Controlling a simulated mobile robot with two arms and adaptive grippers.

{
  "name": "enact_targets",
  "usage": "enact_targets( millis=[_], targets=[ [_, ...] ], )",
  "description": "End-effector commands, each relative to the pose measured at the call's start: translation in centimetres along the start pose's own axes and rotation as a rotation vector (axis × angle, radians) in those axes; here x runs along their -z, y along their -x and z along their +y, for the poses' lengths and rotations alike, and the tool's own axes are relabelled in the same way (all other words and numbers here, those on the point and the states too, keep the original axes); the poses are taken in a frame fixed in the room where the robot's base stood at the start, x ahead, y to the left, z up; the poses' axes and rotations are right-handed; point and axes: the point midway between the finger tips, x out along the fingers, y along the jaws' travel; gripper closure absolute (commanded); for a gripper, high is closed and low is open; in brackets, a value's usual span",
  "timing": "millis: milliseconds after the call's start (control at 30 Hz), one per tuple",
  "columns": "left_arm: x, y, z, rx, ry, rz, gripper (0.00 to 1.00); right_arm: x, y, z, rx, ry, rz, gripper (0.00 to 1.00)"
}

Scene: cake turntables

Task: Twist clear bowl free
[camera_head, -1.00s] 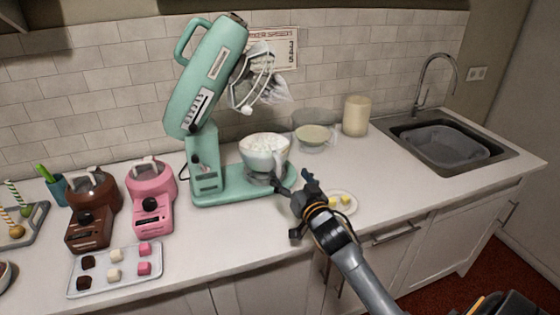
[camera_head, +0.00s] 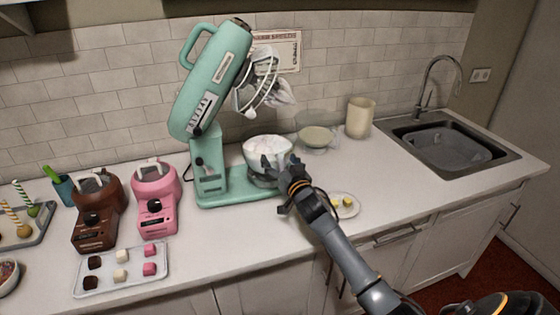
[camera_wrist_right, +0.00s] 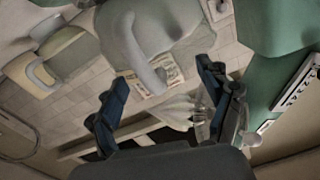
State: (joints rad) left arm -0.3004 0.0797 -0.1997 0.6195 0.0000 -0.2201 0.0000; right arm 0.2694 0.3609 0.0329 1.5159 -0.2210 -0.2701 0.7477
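The clear bowl (camera_head: 257,147) holds white cream and sits on the base of the mint-green stand mixer (camera_head: 215,75), whose head is tilted up. My right gripper (camera_head: 277,168) is at the bowl's front right side. In the right wrist view, the fingers of my right gripper (camera_wrist_right: 162,76) are spread apart, with the bowl's curved handle (camera_wrist_right: 148,72) between them. They do not look closed on it. The whisk (camera_head: 262,88), coated in white cream, hangs above the bowl. The left gripper is out of view.
Behind the bowl stand a clear bowl of pale green content (camera_head: 316,137) and a cream canister (camera_head: 359,117). Brown (camera_head: 95,215) and pink (camera_head: 155,200) small mixers stand left. The sink (camera_head: 446,145) is far right.

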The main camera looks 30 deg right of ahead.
Motion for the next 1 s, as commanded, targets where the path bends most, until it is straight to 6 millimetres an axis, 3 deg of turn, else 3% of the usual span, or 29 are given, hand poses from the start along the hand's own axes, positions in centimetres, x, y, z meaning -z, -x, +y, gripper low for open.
enact_targets(
  millis=[33,367,633,1000],
  targets=[
    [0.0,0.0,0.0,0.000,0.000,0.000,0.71,0.0,0.0,0.0,0.000,0.000,0.000,0.35],
    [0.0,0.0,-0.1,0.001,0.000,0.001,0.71,0.0,0.0,0.1,-0.001,0.000,-0.001,1.00],
    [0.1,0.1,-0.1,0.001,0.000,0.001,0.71,0.0,0.0,0.1,0.001,0.001,-0.003,1.00],
    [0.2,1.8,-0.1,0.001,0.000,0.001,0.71,0.3,-0.1,1.3,0.101,0.004,-0.024,1.00]
  ],
)
